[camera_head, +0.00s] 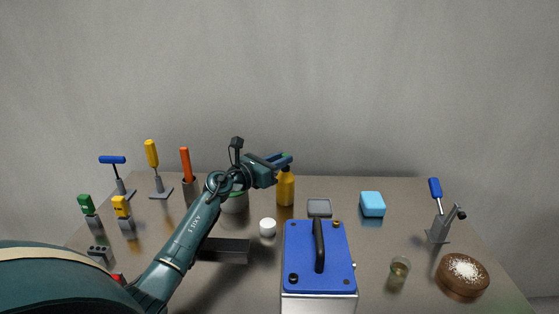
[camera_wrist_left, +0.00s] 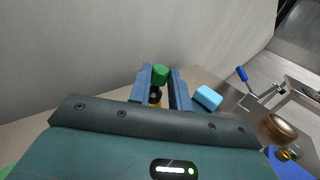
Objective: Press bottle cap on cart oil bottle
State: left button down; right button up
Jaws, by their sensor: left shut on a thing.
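The yellow oil bottle (camera_head: 285,188) stands upright near the back middle of the table. My left gripper (camera_head: 286,159) is just above its top and hides the neck. In the left wrist view, the gripper (camera_wrist_left: 162,75) is shut on a green bottle cap (camera_wrist_left: 160,73) between its fingertips. The yellow bottle with a dark mouth (camera_wrist_left: 155,97) shows between the fingers, below the cap. I cannot tell whether cap and bottle touch. My right gripper is not in view.
A blue-topped machine (camera_head: 301,243) with a black handle stands at front middle. A white round object (camera_head: 267,227), a grey square item (camera_head: 319,207) and a blue box (camera_head: 372,204) are nearby. Levers stand at left and right. A glass (camera_head: 399,270) and a brown round bowl (camera_head: 463,274) are front right.

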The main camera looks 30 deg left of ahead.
pick_arm(q)
jog(key=shift+d+f, duration=0.1)
jog(key=shift+f, duration=0.4)
jog(key=c, duration=1.8)
grip_release()
jog(key=o, duration=0.9)
jog(key=shift+r, duration=0.2)
jog(key=shift+c, duration=0.2)
jog(key=shift+s, duration=0.1)
jog(key=shift+p+v, duration=0.45)
jog(key=shift+v, duration=1.6)
jog(key=shift+s+r, duration=0.1)
